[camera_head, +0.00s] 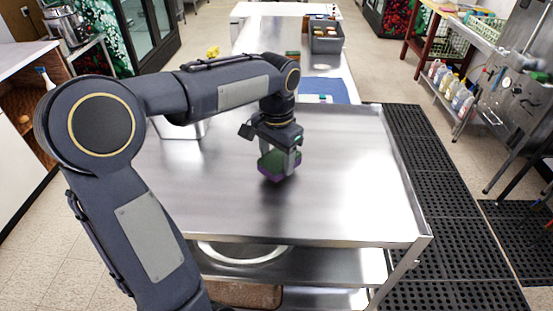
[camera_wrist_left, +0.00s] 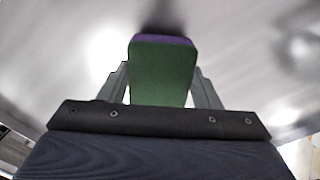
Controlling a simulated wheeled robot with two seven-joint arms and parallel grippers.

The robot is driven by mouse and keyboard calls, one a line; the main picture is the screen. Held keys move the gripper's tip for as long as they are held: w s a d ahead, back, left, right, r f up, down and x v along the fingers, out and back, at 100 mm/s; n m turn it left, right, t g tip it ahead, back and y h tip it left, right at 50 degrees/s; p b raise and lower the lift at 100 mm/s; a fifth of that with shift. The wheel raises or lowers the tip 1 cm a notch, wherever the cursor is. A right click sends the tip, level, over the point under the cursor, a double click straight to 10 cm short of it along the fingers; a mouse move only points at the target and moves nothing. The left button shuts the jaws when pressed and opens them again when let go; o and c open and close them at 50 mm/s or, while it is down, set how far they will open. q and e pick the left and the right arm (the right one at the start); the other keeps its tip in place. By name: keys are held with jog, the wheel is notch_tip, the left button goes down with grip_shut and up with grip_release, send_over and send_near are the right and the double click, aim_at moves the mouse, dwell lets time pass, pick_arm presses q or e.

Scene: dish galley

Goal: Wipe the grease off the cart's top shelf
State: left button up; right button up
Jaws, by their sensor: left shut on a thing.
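The cart's top shelf (camera_head: 340,200) is a bare shiny steel sheet with a low raised rim. I cannot make out a clear grease patch among the reflections. My left gripper (camera_head: 280,160) is over the middle of the shelf, pointing down. It is shut on a green and purple sponge (camera_head: 272,167), purple side down. The sponge also shows between both fingers in the left wrist view (camera_wrist_left: 162,75). The sponge is at or just above the steel; I cannot tell if it touches. My right gripper is not in view.
A steel pan (camera_head: 180,128) stands on the shelf's far left, partly behind my arm. A blue mat (camera_head: 325,88) and a grey bin (camera_head: 326,40) lie beyond the cart. A lower shelf (camera_head: 330,266) holds a round dish. The shelf's right side is clear.

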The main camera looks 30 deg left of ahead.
pick_arm(q)
jog(key=shift+w+d+r+p, duration=0.1)
jog(key=shift+d+r+p, duration=0.2)
jog(key=shift+r, duration=0.35)
jog(key=shift+r+p, duration=0.35)
jog(key=shift+a+r+p, duration=0.15)
jog(key=shift+r+p, duration=0.55)
jog(key=shift+r, duration=1.1)
